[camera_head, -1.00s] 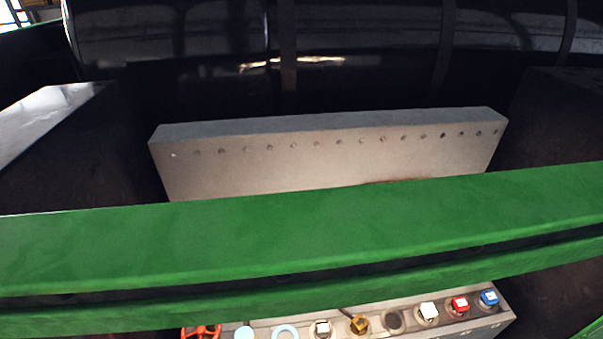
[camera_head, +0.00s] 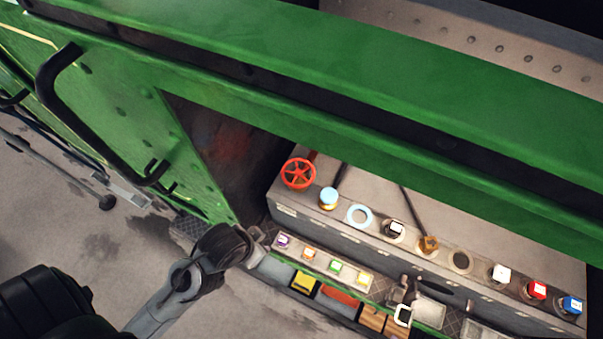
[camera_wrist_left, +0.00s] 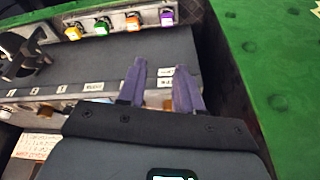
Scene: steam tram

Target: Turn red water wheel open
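The red water wheel (camera_head: 298,173) is a small spoked handwheel on the upper left corner of the grey console in the head view. It is uncovered there; I do not see it in the left wrist view. My left gripper (camera_head: 257,240) is below and left of the wheel, apart from it, by the left end of the button row. In the left wrist view the two fingers of my left gripper (camera_wrist_left: 161,68) are spread, with nothing between them. My right gripper is in neither view.
A green beam (camera_head: 330,120) crosses above the console, and a green side wall (camera_head: 95,105) with black handles stands left. A light blue knob (camera_head: 328,197) and ring (camera_head: 359,216) sit right of the wheel. Small coloured buttons (camera_head: 335,266) line the lower shelf.

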